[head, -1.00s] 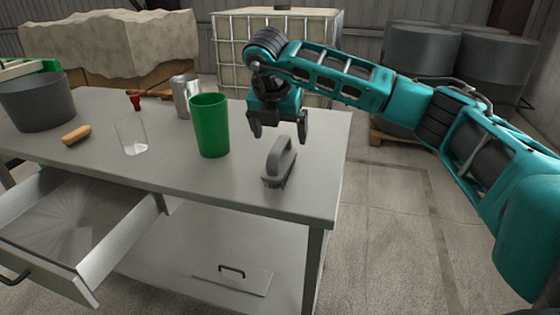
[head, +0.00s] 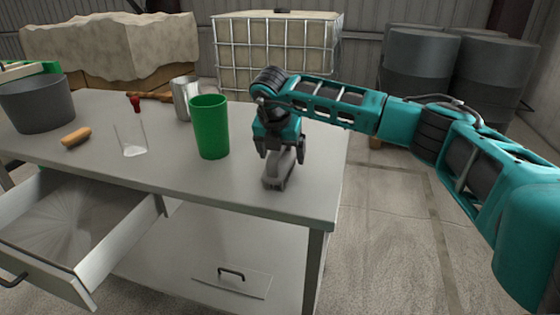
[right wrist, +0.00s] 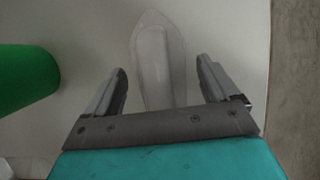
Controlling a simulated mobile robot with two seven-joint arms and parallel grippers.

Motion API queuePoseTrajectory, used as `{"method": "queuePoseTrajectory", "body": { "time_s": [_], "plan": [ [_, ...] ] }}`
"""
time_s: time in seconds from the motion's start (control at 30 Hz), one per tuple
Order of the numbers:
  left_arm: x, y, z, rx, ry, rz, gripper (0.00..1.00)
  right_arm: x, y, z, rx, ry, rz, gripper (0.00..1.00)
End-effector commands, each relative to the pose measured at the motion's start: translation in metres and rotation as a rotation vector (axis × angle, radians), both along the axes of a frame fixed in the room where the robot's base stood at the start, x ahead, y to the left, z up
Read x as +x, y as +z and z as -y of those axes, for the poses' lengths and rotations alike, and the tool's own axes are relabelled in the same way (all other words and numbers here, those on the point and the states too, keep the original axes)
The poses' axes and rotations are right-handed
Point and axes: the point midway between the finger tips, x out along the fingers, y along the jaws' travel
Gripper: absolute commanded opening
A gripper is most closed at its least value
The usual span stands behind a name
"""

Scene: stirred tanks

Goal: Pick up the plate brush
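The plate brush (head: 279,177) is grey and stands on the table near its right front edge in the head view. Its upper part is partly hidden by my right gripper (head: 283,155), which is directly over it, pointing down. In the right wrist view the brush (right wrist: 158,60) lies between the two fingers of my right gripper (right wrist: 160,92). The fingers are open, with a gap on each side of the brush. My left gripper is in neither view.
A green cup (head: 210,128) stands just left of the brush. A metal cup (head: 186,98), a clear glass (head: 130,138), an orange-brown brush (head: 76,136) and a dark grey bucket (head: 38,104) stand farther left on the table (head: 190,180). A drawer (head: 75,225) is open at the front left.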

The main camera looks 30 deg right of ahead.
Motion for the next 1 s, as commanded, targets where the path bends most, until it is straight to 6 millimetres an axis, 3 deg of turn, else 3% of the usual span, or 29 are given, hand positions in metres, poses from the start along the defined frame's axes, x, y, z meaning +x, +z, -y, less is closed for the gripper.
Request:
{"method": "queuePoseTrajectory", "body": {
  "time_s": [0.07, 0.57, 1.0],
  "plan": [
    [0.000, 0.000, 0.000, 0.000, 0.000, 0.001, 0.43, 0.000, 0.000, 0.000, 0.000, 0.000, 0.000, 0.80],
    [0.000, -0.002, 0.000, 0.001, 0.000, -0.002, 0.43, 0.000, 0.000, 0.000, 0.001, 0.000, 0.001, 0.32],
    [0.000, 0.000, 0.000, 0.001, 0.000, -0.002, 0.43, 0.001, 0.012, -0.001, 0.002, 0.001, 0.004, 0.31]
  ]
}}
